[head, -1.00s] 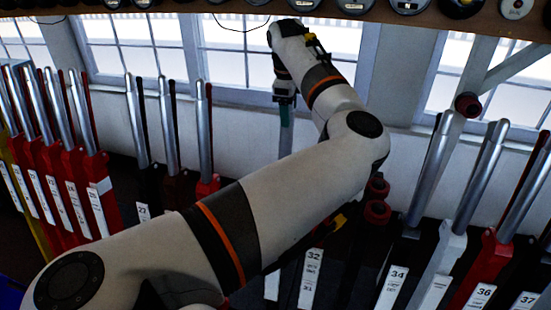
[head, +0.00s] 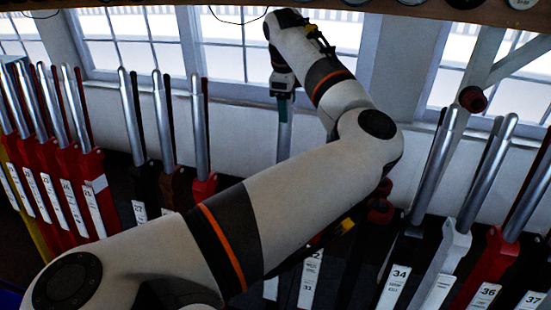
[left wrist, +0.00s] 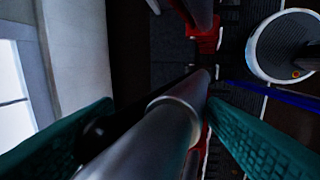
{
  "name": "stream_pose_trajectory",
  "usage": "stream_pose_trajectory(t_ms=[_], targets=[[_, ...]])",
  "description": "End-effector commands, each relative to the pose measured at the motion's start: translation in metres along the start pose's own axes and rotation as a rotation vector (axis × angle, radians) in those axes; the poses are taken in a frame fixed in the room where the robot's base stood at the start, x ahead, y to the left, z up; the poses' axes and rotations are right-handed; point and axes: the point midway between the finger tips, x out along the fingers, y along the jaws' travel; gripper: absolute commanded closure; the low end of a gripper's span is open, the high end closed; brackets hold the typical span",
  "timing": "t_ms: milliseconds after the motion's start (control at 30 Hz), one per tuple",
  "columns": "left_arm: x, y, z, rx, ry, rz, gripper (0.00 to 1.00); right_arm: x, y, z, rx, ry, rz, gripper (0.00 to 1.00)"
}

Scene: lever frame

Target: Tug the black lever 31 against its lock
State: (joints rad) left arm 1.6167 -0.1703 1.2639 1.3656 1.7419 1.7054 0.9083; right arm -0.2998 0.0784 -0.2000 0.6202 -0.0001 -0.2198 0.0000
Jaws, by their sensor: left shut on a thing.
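My left gripper (head: 284,102) is at the upper middle of the head view, its green fingers closed around the upper part of a bright metal lever handle (head: 283,138). In the left wrist view the same handle (left wrist: 150,140) runs between the two green fingers (left wrist: 178,138). The lower part of this lever is hidden behind my arm in the head view. A white plate near the bottom, left of plate 32, is partly covered, so I cannot read the number 31. My right gripper is not in view.
Levers with red and black bases (head: 200,130) stand to the left. Levers 34, 36 and 37 (head: 434,165) stand to the right. Windows (head: 235,55) lie behind, and a shelf edge (head: 400,10) runs overhead. The left wrist view shows a round pale-rimmed object (left wrist: 285,45).

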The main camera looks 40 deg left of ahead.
Motion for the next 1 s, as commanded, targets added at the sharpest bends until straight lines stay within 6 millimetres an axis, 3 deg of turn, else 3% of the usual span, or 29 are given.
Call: stream_pose_trajectory(t_ms=[1000], targets=[[0.002, -0.016, -0.001, -0.005, 0.001, -0.025, 0.75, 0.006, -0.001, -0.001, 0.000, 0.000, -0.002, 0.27]])
